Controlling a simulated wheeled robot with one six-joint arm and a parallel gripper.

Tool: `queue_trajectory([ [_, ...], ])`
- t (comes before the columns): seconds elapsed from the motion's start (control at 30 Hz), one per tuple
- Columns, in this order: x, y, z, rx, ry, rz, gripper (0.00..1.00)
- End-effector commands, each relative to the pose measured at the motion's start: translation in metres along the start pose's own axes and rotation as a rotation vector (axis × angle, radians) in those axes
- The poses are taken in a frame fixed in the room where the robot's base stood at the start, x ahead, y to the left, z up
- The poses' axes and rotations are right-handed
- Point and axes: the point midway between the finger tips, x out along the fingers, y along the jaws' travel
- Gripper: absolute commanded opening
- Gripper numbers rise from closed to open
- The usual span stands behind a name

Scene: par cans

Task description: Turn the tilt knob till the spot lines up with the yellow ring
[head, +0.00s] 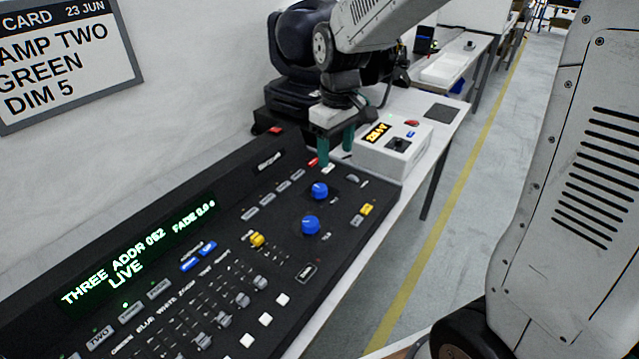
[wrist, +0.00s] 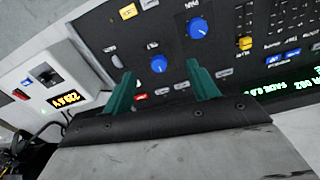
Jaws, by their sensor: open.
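Two round blue knobs sit on the black console; the far one (head: 319,190) and the near one (head: 310,225) each carry a pale mark. In the wrist view the far knob (wrist: 158,64) appears between my teal fingertips, and the near knob (wrist: 198,29) lies beyond them. No light spot or yellow ring is in view.
The console (head: 140,240) has faders, buttons and a green display (head: 138,247). A white box (head: 392,150) with an orange readout stands just right of my gripper. A wall sign (head: 62,55) hangs at left. The floor at right is clear.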

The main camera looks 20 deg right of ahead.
Motion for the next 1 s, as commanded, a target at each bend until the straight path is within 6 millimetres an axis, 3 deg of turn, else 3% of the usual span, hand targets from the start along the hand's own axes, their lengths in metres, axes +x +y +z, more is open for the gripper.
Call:
queue_trajectory([
  [0.1, 0.033, 0.009, -0.031, -0.062, -0.016, -0.008, 0.59],
  [0.3, 0.066, 0.016, -0.058, -0.126, -0.023, -0.012, 0.59],
  [0.47, 0.08, 0.018, -0.063, -0.139, -0.025, -0.014, 0.59],
  [0.8, 0.132, 0.017, -0.061, -0.138, -0.027, -0.015, 0.59],
  [1.0, 0.149, 0.017, -0.061, -0.138, -0.025, -0.013, 0.59],
])
